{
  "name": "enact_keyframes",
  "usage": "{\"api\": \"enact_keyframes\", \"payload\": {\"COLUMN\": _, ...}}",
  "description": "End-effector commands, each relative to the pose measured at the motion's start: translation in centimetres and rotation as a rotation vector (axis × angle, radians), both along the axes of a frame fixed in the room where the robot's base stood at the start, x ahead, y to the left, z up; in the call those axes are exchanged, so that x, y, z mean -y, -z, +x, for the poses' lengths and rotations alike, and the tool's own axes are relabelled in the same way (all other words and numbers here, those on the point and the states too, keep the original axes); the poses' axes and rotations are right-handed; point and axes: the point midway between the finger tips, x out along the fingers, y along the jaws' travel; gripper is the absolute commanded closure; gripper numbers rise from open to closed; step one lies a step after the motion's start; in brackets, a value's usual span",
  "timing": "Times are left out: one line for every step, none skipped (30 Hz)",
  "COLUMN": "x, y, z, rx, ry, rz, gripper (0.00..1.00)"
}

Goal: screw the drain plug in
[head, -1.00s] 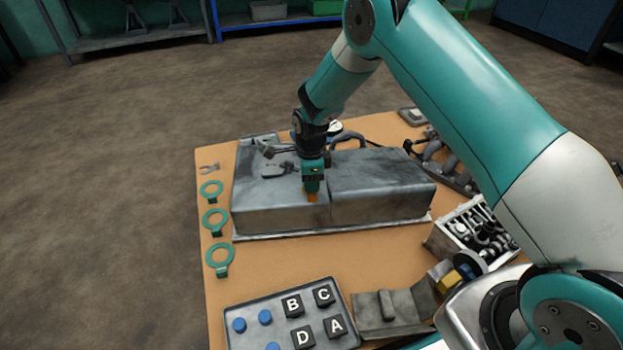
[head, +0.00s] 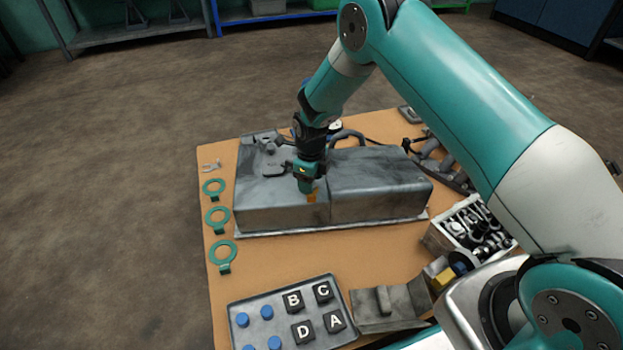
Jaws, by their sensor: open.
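A small orange piece (head: 311,197), which looks like the drain plug, shows at the upper front edge of the grey metal tank (head: 380,190), left of its middle seam. How deep it sits and its threads are too small to tell. My gripper (head: 305,188) points down just above and to the left of the orange piece, with its jaws open. It appears apart from the piece, but the exact gap is hard to judge. The gripper and wrist hide part of the tank top.
The tank stands on an orange-brown table. Several green rings (head: 217,220) lie along its left edge. A tray (head: 265,329) with blue pegs and lettered blocks is in front. A toolbox (head: 470,228) stands at the right. Bare tabletop lies between tank and tray.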

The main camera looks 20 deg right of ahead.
Motion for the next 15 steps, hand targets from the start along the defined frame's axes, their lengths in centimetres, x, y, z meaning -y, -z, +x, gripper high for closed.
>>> {"api": "enact_keyframes", "payload": {"x": 0.0, "y": -0.1, "z": 0.0, "rx": 0.0, "ry": 0.0, "rz": 0.0, "gripper": 0.45}}
{"api": "enact_keyframes", "payload": {"x": 0.0, "y": -0.2, "z": 0.0, "rx": 0.0, "ry": 0.0, "rz": 0.0, "gripper": 0.45}}
{"api": "enact_keyframes", "payload": {"x": 0.0, "y": -0.4, "z": 0.0, "rx": 0.0, "ry": -0.001, "rz": 0.0, "gripper": 0.45}}
{"api": "enact_keyframes", "payload": {"x": 0.0, "y": -0.6, "z": 0.0, "rx": 0.0, "ry": -0.001, "rz": 0.0, "gripper": 0.45}}
{"api": "enact_keyframes", "payload": {"x": 0.0, "y": -0.8, "z": 0.0, "rx": 0.0, "ry": -0.001, "rz": 0.0, "gripper": 0.45}}
{"api": "enact_keyframes", "payload": {"x": 0.0, "y": -1.2, "z": 0.0, "rx": 0.001, "ry": -0.001, "rz": 0.001, "gripper": 0.45}}
{"api": "enact_keyframes", "payload": {"x": 0.0, "y": -1.5, "z": 0.0, "rx": 0.001, "ry": -0.001, "rz": 0.001, "gripper": 0.45}}
{"api": "enact_keyframes", "payload": {"x": 0.0, "y": -1.7, "z": 0.0, "rx": 0.001, "ry": -0.001, "rz": 0.001, "gripper": 0.45}}
{"api": "enact_keyframes", "payload": {"x": 0.0, "y": -2.1, "z": 0.0, "rx": 0.001, "ry": -0.001, "rz": 0.001, "gripper": 0.45}}
{"api": "enact_keyframes", "payload": {"x": 0.0, "y": -2.4, "z": 0.0, "rx": 0.001, "ry": -0.001, "rz": 0.001, "gripper": 0.45}}
{"api": "enact_keyframes", "payload": {"x": 0.0, "y": -2.6, "z": 0.0, "rx": 0.001, "ry": -0.001, "rz": 0.001, "gripper": 0.45}}
{"api": "enact_keyframes", "payload": {"x": 0.0, "y": -3.0, "z": 0.0, "rx": 0.001, "ry": -0.001, "rz": 0.001, "gripper": 0.45}}
{"api": "enact_keyframes", "payload": {"x": 0.0, "y": -3.2, "z": 0.0, "rx": 0.001, "ry": -0.001, "rz": 0.001, "gripper": 0.45}}
{"api": "enact_keyframes", "payload": {"x": 0.0, "y": -3.5, "z": 0.0, "rx": 0.0, "ry": -0.001, "rz": 0.0, "gripper": 0.45}}
{"api": "enact_keyframes", "payload": {"x": 0.0, "y": -3.8, "z": 0.0, "rx": 0.0, "ry": -0.001, "rz": 0.0, "gripper": 0.45}}
